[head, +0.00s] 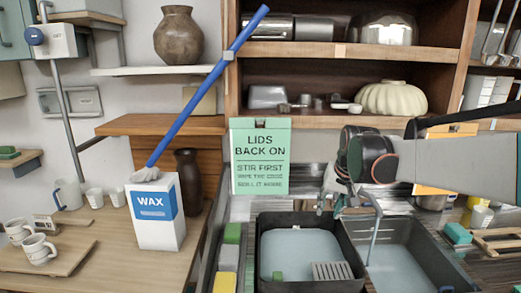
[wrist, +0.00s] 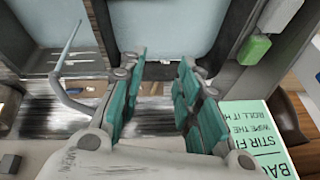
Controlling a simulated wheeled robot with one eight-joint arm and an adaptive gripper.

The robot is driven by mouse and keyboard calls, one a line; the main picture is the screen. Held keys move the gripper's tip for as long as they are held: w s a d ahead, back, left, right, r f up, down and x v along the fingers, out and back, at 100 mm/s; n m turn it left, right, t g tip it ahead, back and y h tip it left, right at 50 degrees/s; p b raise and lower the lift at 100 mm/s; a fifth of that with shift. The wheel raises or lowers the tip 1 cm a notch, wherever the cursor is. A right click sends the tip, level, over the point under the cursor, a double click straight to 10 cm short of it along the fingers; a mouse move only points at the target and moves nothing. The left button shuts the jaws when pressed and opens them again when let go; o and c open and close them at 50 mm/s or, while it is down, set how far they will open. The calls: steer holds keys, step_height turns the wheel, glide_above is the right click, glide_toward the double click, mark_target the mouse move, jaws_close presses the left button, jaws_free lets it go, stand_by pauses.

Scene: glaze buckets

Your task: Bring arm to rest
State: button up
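My arm reaches in from the right edge of the head view. The wrist view also shows the basin (wrist: 165,72) beyond the fingertips.
A green sign (head: 260,160) reading "LIDS BACK ON" stands left of my gripper. A white wax box (head: 155,212) with a blue-handled stick (head: 205,88) stands on the left counter. A grey faucet (head: 374,225) rises at the basin (head: 310,287). Shelves (head: 330,122) hold bowls behind.

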steer(key=s+r+n+t, duration=0.1)
steer(key=s+r, duration=0.1)
steer(key=s, duration=1.5)
steer(key=s+f, duration=0.3)
steer(key=s, duration=0.4)
steer(key=s+f+n+t, duration=0.1)
steer(key=s+f, duration=0.2)
steer(key=s, duration=0.3)
steer(key=shift+s+t+h+b, duration=0.3)
steer(key=shift+s+h, duration=0.1)
